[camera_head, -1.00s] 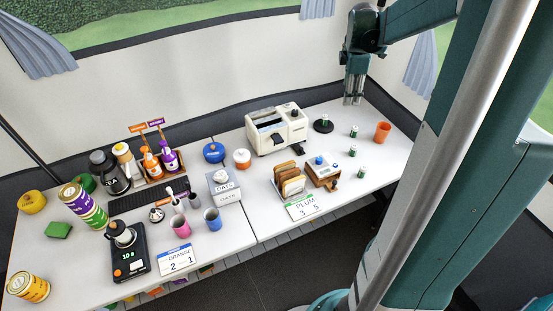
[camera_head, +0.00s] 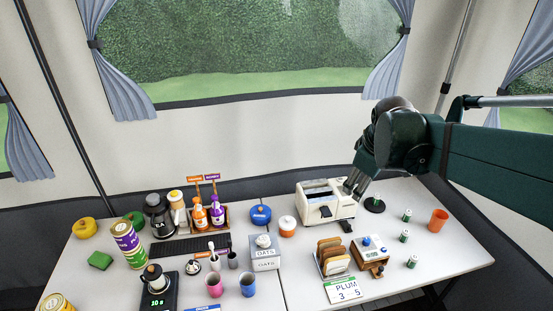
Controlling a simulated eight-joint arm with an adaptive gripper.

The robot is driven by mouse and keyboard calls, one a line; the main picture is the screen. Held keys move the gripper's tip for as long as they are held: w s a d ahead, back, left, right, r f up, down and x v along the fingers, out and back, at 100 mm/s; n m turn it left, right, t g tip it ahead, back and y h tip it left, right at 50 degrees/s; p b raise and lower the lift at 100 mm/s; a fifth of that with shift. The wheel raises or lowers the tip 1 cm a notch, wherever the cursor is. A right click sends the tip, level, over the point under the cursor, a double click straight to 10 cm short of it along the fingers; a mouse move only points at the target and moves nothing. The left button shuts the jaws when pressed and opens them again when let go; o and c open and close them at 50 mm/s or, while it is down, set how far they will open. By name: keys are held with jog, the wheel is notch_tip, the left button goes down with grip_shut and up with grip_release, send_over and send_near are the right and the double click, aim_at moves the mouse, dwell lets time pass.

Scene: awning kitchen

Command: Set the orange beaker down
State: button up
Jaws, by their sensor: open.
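The orange beaker (camera_head: 438,220) stands upright on the right part of the white table (camera_head: 462,248), near its right end. Nothing touches it. My gripper (camera_head: 353,192) is open, with nothing visible between its fingers. It is up and to the left of the beaker, clearly apart from it. Its fingers point down and left, in front of the toaster's (camera_head: 325,203) right end in the picture; I cannot tell how far above the table they are.
Several small green-and-white jars (camera_head: 407,215) and a dark round stand (camera_head: 375,205) are left of the beaker. A toast rack (camera_head: 332,257), a small wooden box (camera_head: 370,256) and a PLUM card (camera_head: 343,290) are in front. The table right of the beaker is clear.

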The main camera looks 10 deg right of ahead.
jog(key=s+a+f+m+t+y, duration=0.1)
jog(key=s+a+m, duration=0.5)
jog(key=s+a, duration=0.9)
notch_tip(320, 180, down, 2)
jog(key=shift+a+m+t+y, duration=0.35)
jog(key=shift+a+t, duration=0.45)
jog(key=shift+a, duration=0.35)
